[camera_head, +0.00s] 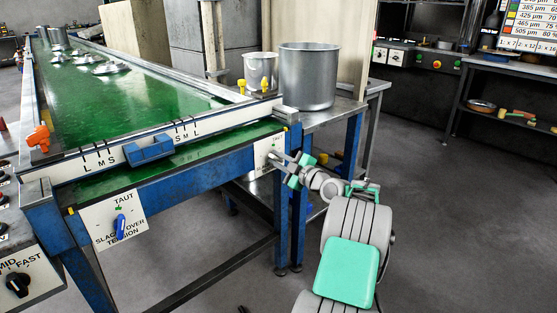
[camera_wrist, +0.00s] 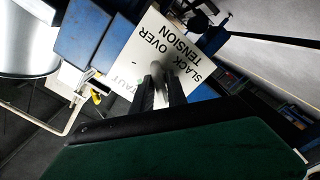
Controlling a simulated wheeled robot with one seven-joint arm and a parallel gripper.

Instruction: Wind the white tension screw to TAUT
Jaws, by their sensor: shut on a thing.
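The white plate of the white tension screw (camera_head: 264,147) is at the conveyor's near right corner. My gripper (camera_head: 282,158) reaches it from the right, its fingertips at the plate. In the wrist view this plate (camera_wrist: 135,52) reads SLACK and OVER TENSION, with TAUT partly covered. My two dark fingers (camera_wrist: 160,88) are shut on the pale screw (camera_wrist: 157,69) in front of the plate. Most of the screw is hidden between the fingers, so I cannot tell where it points. A second plate (camera_head: 98,216) at the left carries a blue screw (camera_head: 120,226), roughly upright below TAUT.
The green conveyor belt (camera_head: 130,95) has several metal lids on it, and a blue block (camera_head: 149,150) sits on its front rail. Metal pots (camera_head: 308,77) stand on the table beyond my gripper. A speed dial (camera_head: 17,285) is at lower left. The floor at right is clear.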

